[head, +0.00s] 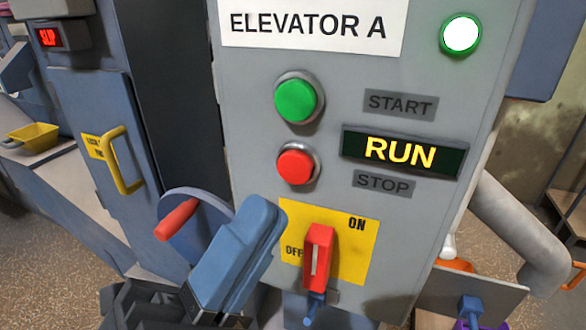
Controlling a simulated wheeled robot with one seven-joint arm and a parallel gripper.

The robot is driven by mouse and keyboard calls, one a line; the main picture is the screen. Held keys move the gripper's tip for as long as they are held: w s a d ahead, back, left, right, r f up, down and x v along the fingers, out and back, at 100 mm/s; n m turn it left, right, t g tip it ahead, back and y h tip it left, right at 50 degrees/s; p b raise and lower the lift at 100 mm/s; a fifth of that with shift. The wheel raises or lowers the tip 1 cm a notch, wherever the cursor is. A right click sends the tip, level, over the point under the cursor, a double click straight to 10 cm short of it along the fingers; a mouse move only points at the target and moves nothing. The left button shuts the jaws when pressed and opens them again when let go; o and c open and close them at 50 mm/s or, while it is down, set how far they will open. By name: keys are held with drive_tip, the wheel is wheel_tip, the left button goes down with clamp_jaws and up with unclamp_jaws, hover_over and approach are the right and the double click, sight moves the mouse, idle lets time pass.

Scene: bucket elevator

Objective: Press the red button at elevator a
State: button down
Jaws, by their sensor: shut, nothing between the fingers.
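The grey panel (232,130) labelled ELEVATOR A fills the middle of the head view. Its red button (295,167) is round in a metal ring, below the green button (296,100) and left of the STOP label (384,183). The display (404,153) reads RUN in yellow. My gripper (262,213), blue-grey, rises from the bottom with its fingers together and empty. Its tip appears below and left of the red button. In the picture a gap separates the two; depth is hard to judge. The red button is fully visible.
A red rotary switch handle (318,258) on a yellow ON/OFF plate (358,250) is just right of my gripper. A wheel with a red grip (177,219) is left. A lamp (460,35) glows white in a green ring. A blue door has a yellow handle (122,165).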

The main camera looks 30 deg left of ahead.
drive_tip(key=shift+w+a+h, duration=0.15)
drive_tip(key=shift+w+a, duration=0.05)
drive_tip(key=shift+w, duration=0.6)
drive_tip(key=shift+w+a+h, duration=0.15)
drive_tip(key=shift+w, duration=0.65)
drive_tip(key=shift+w, duration=0.1)
idle(0.8)
drive_tip(key=shift+w+a, duration=0.1)
drive_tip(key=shift+w, duration=0.2)
drive_tip(key=shift+w+a, duration=0.1)
drive_tip(key=shift+w, duration=0.35)
idle(0.7)
drive_tip(key=shift+s, duration=0.15)
idle(0.3)
drive_tip(key=shift+s+d, duration=0.2)
drive_tip(key=shift+s, duration=0.55)
drive_tip(key=s, duration=0.2)
drive_tip(key=s+d+p, duration=0.1)
drive_tip(key=s, duration=0.1)
drive_tip(key=shift+s+d, duration=0.1)
drive_tip(key=shift+s, duration=0.3)
